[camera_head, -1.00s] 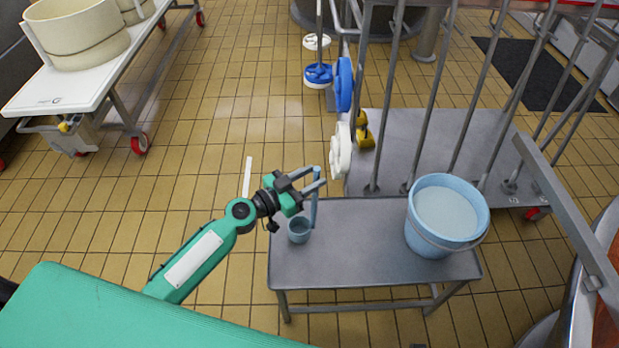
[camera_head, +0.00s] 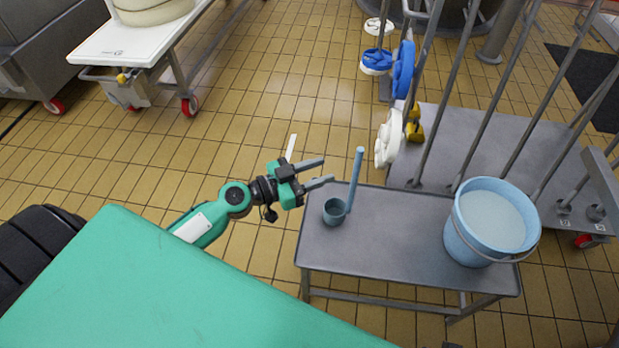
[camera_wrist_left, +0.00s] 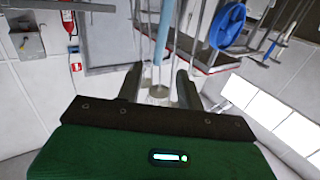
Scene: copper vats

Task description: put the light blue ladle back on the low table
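The light blue ladle (camera_head: 336,211) stands upright at the left end of the low table (camera_head: 385,240), its cup on the grey top and its handle pointing up. My left gripper (camera_head: 329,170) is open and empty, just left of the handle and apart from it in the head view. In the left wrist view, the ladle's handle (camera_wrist_left: 162,38) shows ahead, between the lines of the two open fingers (camera_wrist_left: 160,86). My right gripper is not in view.
A light blue bucket (camera_head: 463,235) with whitish contents stands at the table's right end. Behind the table is a grey wheeled platform (camera_head: 455,140) with upright metal bars. A white cart (camera_head: 140,42) stands at the upper left. The tiled floor between is clear.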

